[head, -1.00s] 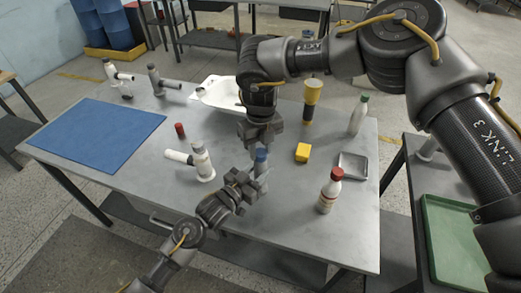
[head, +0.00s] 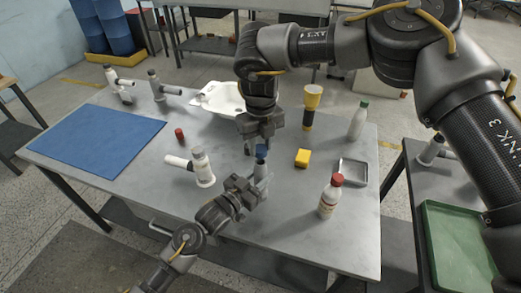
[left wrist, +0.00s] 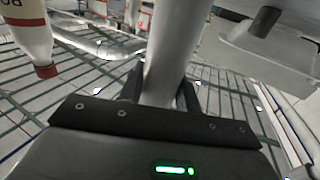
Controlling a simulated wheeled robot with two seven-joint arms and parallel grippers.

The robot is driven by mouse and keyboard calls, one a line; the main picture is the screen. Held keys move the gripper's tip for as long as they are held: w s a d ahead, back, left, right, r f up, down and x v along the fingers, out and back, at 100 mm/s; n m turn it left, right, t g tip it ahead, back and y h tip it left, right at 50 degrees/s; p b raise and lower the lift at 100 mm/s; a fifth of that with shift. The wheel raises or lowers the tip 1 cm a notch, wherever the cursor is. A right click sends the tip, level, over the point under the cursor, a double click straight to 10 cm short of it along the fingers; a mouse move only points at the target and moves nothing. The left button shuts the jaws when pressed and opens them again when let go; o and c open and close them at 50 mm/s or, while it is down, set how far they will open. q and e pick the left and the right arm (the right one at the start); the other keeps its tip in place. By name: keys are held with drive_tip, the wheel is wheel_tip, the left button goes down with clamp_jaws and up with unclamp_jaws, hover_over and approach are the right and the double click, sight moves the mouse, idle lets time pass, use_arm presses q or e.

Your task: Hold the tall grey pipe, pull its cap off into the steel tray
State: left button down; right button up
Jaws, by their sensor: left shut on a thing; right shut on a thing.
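The tall grey pipe (head: 260,171) stands upright on the table's near part. My left gripper (head: 247,189) is shut on it from the lower left; the left wrist view also shows the pipe (left wrist: 171,55) between the fingers. The blue cap (head: 261,151) is at the pipe's top, and I cannot tell if there is a gap between them. My right gripper (head: 260,143) points down from above and is shut on the cap. The square steel tray (head: 363,182) lies empty at the right of the table.
A bottle with a red top (head: 330,197) stands near the tray. A blue mat (head: 90,140) covers the left. The table between block and red-topped bottle is clear.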

drive_tip(key=shift+r, duration=0.65)
use_arm(q)
drive_tip(key=c, duration=0.9)
unclamp_jaws()
drive_tip(key=shift+s+a+f, duration=0.1)
drive_tip(key=shift+s+a, duration=0.25)
drive_tip(key=shift+s, duration=0.05)
use_arm(e)
drive_tip(key=shift+f, duration=0.25)
use_arm(q)
drive_tip(key=b+v, duration=0.2)
drive_tip(key=v, duration=0.9)
drive_tip(key=shift+b, duration=0.3)
use_arm(e)
wheel_tip(320, 180, down, 2)
drive_tip(key=shift+f, duration=0.1)
